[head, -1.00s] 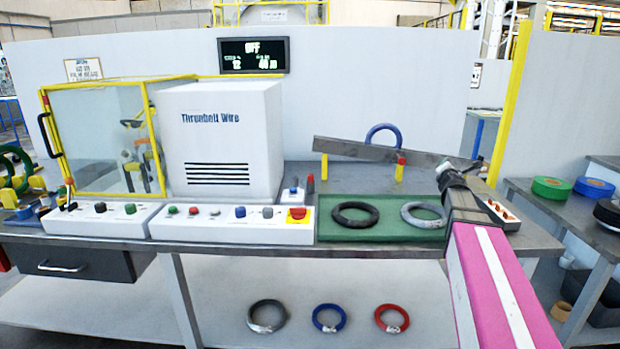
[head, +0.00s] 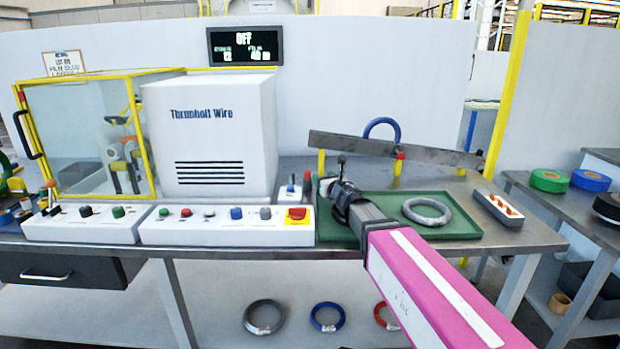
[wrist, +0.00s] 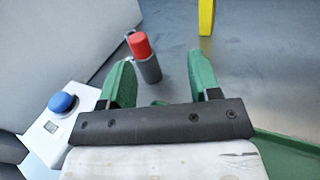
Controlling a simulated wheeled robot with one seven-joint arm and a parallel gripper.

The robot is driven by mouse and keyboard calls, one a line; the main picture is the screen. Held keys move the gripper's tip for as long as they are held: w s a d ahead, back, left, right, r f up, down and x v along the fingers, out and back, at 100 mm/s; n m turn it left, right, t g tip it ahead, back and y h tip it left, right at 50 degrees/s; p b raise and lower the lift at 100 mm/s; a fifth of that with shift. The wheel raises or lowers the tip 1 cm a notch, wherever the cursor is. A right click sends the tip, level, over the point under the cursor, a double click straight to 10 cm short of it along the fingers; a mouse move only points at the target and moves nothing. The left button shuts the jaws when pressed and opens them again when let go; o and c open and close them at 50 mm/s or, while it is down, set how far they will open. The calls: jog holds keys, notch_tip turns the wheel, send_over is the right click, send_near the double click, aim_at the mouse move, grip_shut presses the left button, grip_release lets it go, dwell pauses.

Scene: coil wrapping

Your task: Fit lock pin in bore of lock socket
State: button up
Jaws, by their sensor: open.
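A grey pin with a red top (wrist: 145,58), which I take to be the lock pin, stands upright on the table. It also shows in the head view (head: 307,182), just right of a small white box with a blue button (head: 290,190). My gripper (wrist: 161,62) is open, with its green fingers spread. In the wrist view the pin shows in the gap between the fingers, nearer the left one, and nothing is held. The box (wrist: 62,112) lies left of the fingers. I cannot make out a bore or clearly identify the lock socket.
A green tray (head: 462,226) with a grey coil (head: 427,211) lies under and right of my arm. A long grey bar (head: 440,156) rests on posts behind. A white control panel (head: 225,226) and a machine housing (head: 212,140) stand left. A small holder (head: 498,207) stands right.

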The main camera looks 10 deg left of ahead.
aim_at(309, 174)
jog(key=shift+s+a+f+n+y, duration=0.15)
jog(key=shift+s+a+n, duration=0.15)
jog(key=shift+a, duration=0.25)
jog(key=shift+s+a+f+n+y, duration=0.1)
jog(key=shift+s+a+n+y, duration=0.1)
jog(key=shift+s+a, duration=0.25)
jog(key=shift+w+a, duration=0.25)
jog(key=shift+a, duration=0.1)
jog(key=shift+x, duration=3.45)
jog(key=c, duration=1)
